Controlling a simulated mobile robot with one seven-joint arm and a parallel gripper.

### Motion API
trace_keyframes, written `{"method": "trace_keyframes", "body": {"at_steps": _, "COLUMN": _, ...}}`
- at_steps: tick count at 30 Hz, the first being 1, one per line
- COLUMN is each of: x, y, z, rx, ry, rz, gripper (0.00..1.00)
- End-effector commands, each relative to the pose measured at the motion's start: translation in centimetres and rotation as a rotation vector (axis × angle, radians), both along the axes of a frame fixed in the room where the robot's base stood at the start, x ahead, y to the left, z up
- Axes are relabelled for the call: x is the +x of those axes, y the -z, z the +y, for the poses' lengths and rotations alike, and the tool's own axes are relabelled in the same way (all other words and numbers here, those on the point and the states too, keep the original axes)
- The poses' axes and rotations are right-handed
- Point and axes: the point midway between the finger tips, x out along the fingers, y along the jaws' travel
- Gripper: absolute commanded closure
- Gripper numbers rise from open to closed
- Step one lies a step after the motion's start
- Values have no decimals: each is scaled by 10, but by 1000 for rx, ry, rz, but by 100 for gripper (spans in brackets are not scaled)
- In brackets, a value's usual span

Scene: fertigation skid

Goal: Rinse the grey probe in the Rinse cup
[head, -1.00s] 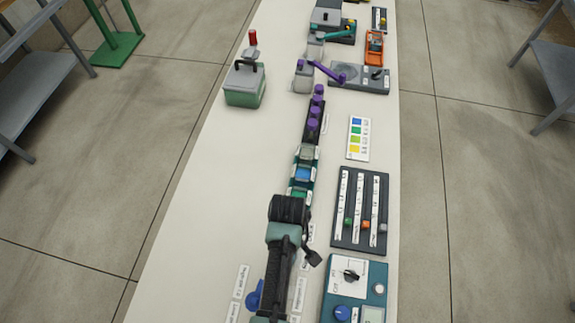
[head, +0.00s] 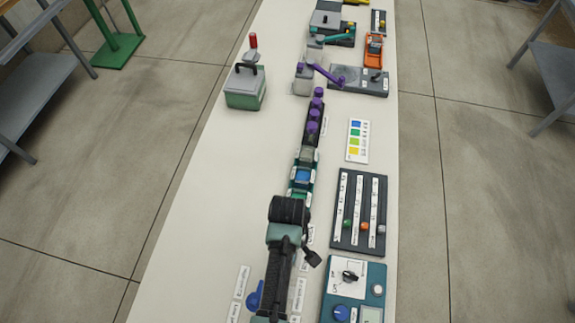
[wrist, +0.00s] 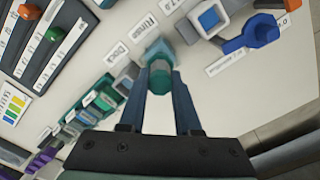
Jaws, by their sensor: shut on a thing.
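In the wrist view my gripper (wrist: 161,72) is shut on a small piece with a grey face and a teal lower part, which I take to be the grey probe (wrist: 160,67). The teal Rinse cup (wrist: 154,47) shows just beyond the fingertips, beside its "Rinse" label (wrist: 147,25). The held piece overlaps the cup in this view. I cannot tell whether the probe's tip is inside the cup or above it. In the head view my gripper (head: 290,211) is seen from behind, and it hides the probe and the Rinse cup.
A line of small teal holders, one with a blue top (head: 302,175), runs away from my gripper. A dark slider panel (head: 345,235) and a teal control box (head: 329,301) stand to the right. A blue valve handle (wrist: 250,38) is near the cup.

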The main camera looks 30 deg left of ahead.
Motion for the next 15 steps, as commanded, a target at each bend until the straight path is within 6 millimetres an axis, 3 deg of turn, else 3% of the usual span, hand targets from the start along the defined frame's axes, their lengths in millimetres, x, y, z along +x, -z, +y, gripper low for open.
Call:
{"method": "trace_keyframes", "body": {"at_steps": 4, "x": 1, "y": 9, "z": 0, "rx": 0, "ry": 0, "rz": -1, "gripper": 100}}
{"method": "trace_keyframes", "body": {"at_steps": 15, "x": 1, "y": 8, "z": 0, "rx": 0, "ry": 0, "rz": -1, "gripper": 100}}
